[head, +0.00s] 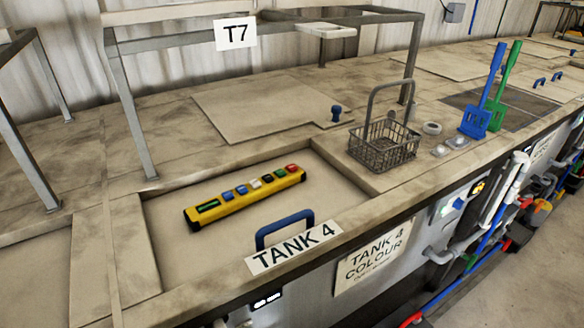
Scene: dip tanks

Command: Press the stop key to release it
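A yellow key box (245,200) lies at a slant on the recessed lid of Tank 4, apart from the recess walls. It has a dark display (209,206) at its left end and a row of coloured keys. A red key (292,168) is at the far right end, beside a green key (280,173). No label on the keys is readable, and I cannot tell whether the red one is the stop key or whether it is pressed in. Neither of my grippers shows in the head view.
A blue handle (285,228) stands at the lid's front, behind the TANK 4 sign (294,247). A wire basket (383,145) stands right of the recess. Blue (474,122) and green (496,115) paddles are further right. A metal frame (130,105) rises behind the tank.

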